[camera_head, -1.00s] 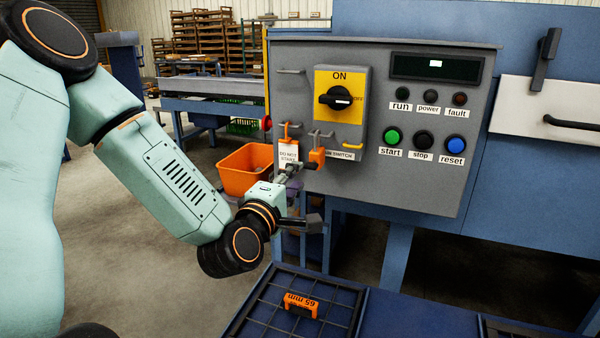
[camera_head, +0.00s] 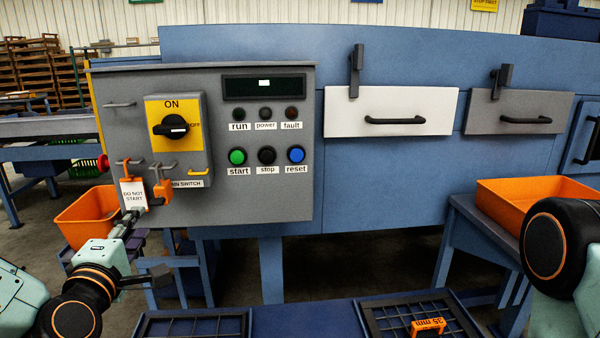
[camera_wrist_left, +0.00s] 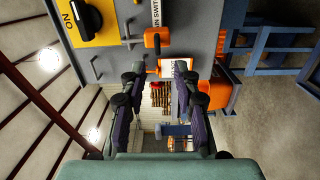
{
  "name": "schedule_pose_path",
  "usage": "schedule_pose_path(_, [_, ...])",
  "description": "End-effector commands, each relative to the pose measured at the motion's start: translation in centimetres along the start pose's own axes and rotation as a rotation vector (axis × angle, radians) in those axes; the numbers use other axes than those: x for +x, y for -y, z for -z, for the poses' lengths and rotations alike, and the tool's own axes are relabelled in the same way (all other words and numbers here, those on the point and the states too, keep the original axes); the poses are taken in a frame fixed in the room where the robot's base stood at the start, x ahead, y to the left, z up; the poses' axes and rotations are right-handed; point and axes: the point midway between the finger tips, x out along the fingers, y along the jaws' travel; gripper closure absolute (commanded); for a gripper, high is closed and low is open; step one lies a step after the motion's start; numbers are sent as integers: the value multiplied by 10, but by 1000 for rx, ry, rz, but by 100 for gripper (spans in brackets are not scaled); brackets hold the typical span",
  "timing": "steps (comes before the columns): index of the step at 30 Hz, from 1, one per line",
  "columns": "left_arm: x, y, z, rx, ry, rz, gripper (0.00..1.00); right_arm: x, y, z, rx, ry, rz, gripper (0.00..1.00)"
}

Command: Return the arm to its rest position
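My left gripper (camera_head: 128,222) is just below and in front of the grey control panel (camera_head: 270,205), close to the white "DO NOT START" tag (camera_head: 133,194). The tag hangs with an orange piece from a hook on the panel. In the left wrist view my left gripper (camera_wrist_left: 160,72) has its two fingers apart, and the tag (camera_wrist_left: 166,68) shows beyond the fingertips. I cannot tell whether they touch it. An orange padlock (camera_head: 162,190) hangs beside the tag. A black joint of my right arm (camera_head: 556,250) shows at the right; its gripper is out of view.
An orange bin (camera_head: 85,222) stands left behind my left gripper. Another orange bin (camera_head: 520,200) sits on a blue stand at right. The yellow main switch (camera_head: 175,110) is above the padlock.

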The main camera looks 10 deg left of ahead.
Motion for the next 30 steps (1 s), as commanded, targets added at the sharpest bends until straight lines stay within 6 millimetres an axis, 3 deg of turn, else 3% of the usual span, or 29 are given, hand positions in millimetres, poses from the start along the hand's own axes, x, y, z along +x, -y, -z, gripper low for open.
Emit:
schedule_pose_path(7, [-5, 40, -24, 288, 128, 172, 69, 0, 0, 0, 0, 0, 0, 60])
schedule_pose_path(14, [-43, 132, -59, 663, 388, 429, 69, 4, 0, 0, 0, 0, 0, 60])
schedule_pose_path(20, [-114, 230, -77, 968, 697, 673, 69, 9, 0, 0, 0, 0, 0, 60])
schedule_pose_path(24, [-183, 292, -79, 1137, 936, 839, 69, 13, 0, 0, 0, 0, 0, 60])
schedule_pose_path(30, [-282, 354, -71, 1274, 1218, 1026, 69, 18, 0, 0, 0, 0, 0, 60])
